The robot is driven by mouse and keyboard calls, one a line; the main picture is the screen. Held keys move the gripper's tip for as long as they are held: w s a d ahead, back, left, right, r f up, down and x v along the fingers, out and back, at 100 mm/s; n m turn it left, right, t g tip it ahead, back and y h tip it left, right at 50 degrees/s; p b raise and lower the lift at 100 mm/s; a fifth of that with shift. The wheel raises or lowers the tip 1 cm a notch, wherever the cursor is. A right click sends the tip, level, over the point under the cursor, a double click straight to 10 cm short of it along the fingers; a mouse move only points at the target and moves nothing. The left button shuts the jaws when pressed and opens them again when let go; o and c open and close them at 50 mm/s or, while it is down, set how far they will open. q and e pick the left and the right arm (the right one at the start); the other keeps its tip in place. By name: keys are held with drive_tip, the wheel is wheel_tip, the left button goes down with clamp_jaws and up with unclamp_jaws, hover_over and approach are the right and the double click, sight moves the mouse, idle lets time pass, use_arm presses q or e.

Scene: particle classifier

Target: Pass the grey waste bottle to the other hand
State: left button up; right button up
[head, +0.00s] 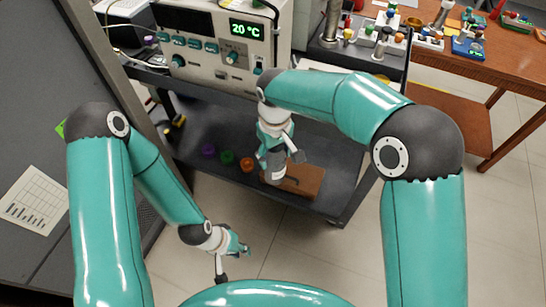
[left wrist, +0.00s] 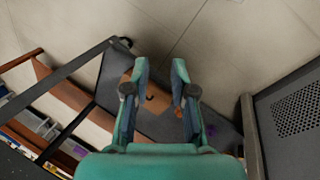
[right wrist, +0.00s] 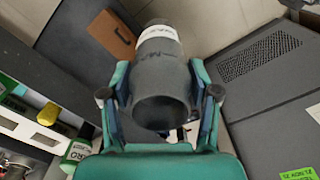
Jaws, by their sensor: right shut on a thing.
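The grey waste bottle (right wrist: 160,75) is a dark grey cylinder with a white label band, and its round end faces the camera in the right wrist view. My right gripper (right wrist: 160,72) is shut on it, one finger on each side. In the head view the bottle (head: 275,168) shows partly below my right gripper (head: 272,150), which hides some of it. My left gripper (head: 243,250) is lower and to the left, apart from the bottle. In the left wrist view my left gripper (left wrist: 163,65) is open with nothing between its fingers.
A dark cart shelf (head: 335,190) lies under the right gripper, with a brown board (head: 305,180) and purple (head: 208,150), green (head: 227,157) and orange (head: 246,164) caps. An instrument (head: 215,45) reading 20 °C stands behind.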

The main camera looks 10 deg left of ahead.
use_arm(q)
drive_tip(key=o, duration=0.5)
drive_tip(key=shift+w+d+r+t, duration=0.1)
drive_tip(key=shift+w+t, duration=0.2)
drive_tip(key=shift+w, duration=0.2)
drive_tip(key=o, duration=0.6)
drive_tip(key=w+r+m, duration=0.1)
drive_tip(key=w+d+r+m+t+h, duration=0.1)
drive_tip(key=w+d+t, duration=0.1)
drive_tip(key=w, duration=0.1)
drive_tip(key=shift+w+r+m+h, duration=0.1)
drive_tip(key=shift+r+m+h, duration=0.2)
drive_tip(key=shift+r+m, duration=0.1)
drive_tip(key=m+t+h, duration=0.5)
drive_tip(key=m, duration=0.5)
approach(279, 155)
wheel_tip(279, 155, down, 2)
drive_tip(key=w+a, duration=0.1)
drive_tip(key=x, duration=1.1)
drive_tip(key=shift+w+d+f, duration=0.1)
drive_tip(key=shift+w+f, duration=0.05)
drive_tip(key=shift+f, duration=0.2)
